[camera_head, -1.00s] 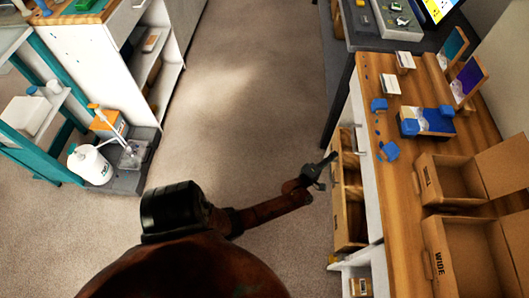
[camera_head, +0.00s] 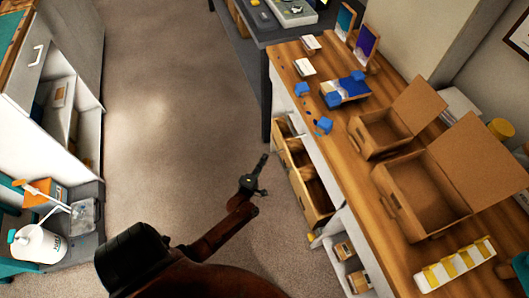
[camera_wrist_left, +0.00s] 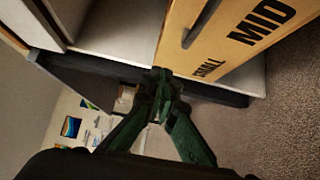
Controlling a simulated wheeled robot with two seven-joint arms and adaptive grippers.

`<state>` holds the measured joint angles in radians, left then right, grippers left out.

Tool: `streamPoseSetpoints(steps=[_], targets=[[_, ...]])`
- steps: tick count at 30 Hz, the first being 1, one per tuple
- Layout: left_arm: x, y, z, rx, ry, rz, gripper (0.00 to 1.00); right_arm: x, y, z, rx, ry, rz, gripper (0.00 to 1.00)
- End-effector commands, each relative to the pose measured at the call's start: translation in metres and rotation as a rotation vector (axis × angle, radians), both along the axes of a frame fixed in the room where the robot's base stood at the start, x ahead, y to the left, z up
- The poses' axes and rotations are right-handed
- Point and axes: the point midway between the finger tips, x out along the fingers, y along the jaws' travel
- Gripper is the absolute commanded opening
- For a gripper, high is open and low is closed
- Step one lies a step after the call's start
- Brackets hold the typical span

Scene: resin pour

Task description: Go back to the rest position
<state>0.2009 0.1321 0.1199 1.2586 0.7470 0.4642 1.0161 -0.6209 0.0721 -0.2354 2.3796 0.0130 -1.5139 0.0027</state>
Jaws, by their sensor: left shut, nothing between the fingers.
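My left gripper (camera_head: 258,178) is at the end of the brown arm that reaches up from the bottom of the head view. It is shut and empty, held above the carpet to the left of the wooden counter. In the left wrist view its dark green fingers (camera_wrist_left: 158,98) come together in front of a wooden drawer front (camera_wrist_left: 232,38) marked "MID" and "SMALL". I cannot tell from the pictures how far the fingertips are from that front. My right gripper is not in view.
The wooden counter (camera_head: 330,125) at right holds open cardboard boxes (camera_head: 425,205) and blue items (camera_head: 346,90). Open drawers (camera_head: 305,180) stick out below its edge. A white jug (camera_head: 38,245) stands at lower left. Carpet (camera_head: 165,110) lies clear between.

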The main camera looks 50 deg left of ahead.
Motion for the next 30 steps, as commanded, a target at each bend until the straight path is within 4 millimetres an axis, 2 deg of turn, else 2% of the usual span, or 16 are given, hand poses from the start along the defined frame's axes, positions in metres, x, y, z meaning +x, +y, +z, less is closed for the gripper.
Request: streamPoseSetpoints(steps=[3, 7, 20, 23, 26, 29, 30], targets=[[-0.016, -0.006, 0.0, -0.001, 0.002, 0.0, 0.0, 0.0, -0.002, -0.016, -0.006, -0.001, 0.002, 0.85], [-0.026, -0.009, -0.001, 0.0, 0.002, 0.001, 0.0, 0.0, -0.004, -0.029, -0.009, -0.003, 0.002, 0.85], [-0.034, -0.016, -0.005, 0.014, 0.027, -0.019, 0.0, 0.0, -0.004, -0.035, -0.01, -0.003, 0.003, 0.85], [-0.042, -0.037, -0.017, 0.071, 0.119, -0.098, 0.0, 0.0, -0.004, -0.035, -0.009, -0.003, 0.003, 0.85], [-0.062, -0.074, -0.037, 0.179, 0.277, -0.242, 0.0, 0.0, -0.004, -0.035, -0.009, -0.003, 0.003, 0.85], [-0.098, -0.115, -0.06, 0.325, 0.465, -0.423, 0.0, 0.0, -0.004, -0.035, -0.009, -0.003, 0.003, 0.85], [-0.116, -0.13, -0.068, 0.386, 0.538, -0.496, 0.0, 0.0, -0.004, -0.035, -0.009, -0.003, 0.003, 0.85]])
